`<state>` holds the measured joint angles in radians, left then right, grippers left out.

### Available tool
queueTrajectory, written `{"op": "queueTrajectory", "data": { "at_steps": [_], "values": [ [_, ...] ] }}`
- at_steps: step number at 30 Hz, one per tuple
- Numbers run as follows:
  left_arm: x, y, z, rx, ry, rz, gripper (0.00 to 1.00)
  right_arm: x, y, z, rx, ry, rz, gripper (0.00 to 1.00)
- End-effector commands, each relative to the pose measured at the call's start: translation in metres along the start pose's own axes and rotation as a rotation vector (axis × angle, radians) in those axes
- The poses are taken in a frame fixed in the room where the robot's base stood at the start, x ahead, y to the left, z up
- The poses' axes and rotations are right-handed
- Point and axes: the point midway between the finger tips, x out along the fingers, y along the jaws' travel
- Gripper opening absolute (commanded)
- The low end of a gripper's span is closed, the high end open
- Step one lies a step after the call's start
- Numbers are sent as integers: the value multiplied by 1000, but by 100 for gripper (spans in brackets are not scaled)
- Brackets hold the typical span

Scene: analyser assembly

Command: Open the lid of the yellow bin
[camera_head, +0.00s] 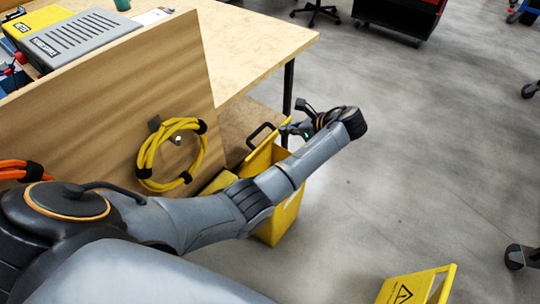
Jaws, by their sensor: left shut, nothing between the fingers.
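The yellow bin (287,214) stands on the floor beside the wooden table, partly hidden behind my left forearm. A yellow panel with a black handle (262,133), seemingly the lid, slants up at the bin's table side. The bin's top looks at least partly open, but my arm covers much of it. My left arm reaches across the bin from the left. My left gripper (291,130) is shut and empty, close to the right of the handle. I cannot tell whether it touches the panel. My right gripper is out of view.
A wooden board (105,110) with a coiled yellow cable (150,160) stands left of the bin. The table (235,45) and its black leg (288,88) are behind. A yellow warning sign (408,289) stands at lower right.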

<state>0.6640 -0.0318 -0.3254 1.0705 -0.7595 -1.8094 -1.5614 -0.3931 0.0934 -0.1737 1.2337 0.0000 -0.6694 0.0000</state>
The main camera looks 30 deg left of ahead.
Motion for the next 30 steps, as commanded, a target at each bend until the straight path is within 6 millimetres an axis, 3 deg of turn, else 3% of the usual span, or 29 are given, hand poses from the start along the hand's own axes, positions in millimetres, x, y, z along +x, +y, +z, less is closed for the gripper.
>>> {"op": "queueTrajectory", "data": {
  "at_steps": [7,18,24,30],
  "values": [
    [16,2,3,-5,-12,22,0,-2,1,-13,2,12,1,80],
    [82,3,2,-4,-11,21,0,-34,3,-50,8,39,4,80],
    [98,3,3,-5,-10,18,0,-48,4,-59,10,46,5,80],
    [101,3,3,-5,-10,18,0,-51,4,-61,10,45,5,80]
  ]
}}
